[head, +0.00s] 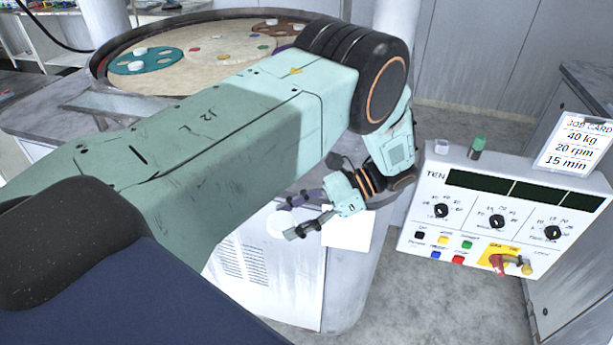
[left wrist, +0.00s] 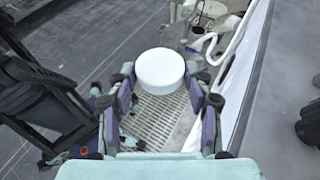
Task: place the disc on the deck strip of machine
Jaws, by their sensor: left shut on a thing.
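My left gripper (head: 285,220) is shut on a thick white disc (head: 277,224), low in front of the machine's pale cabinet. In the left wrist view the disc (left wrist: 160,71) sits between the fingertips of the left gripper (left wrist: 160,82), its flat round face showing. The machine's grey deck (head: 38,112) surrounds the round platen, up and left of the gripper in the head view. My left arm hides much of the deck's near and right parts. I cannot tell exactly where the deck strip lies. My right gripper is not in view.
The beige platen (head: 180,72) carries a teal carrier (head: 145,62) and several small coloured pieces. A control panel (head: 495,225) with knobs and buttons stands at the right. A job card (head: 572,145) reads 40 kg, 20 rpm, 15 min. Bare floor (head: 400,290) lies below the panel.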

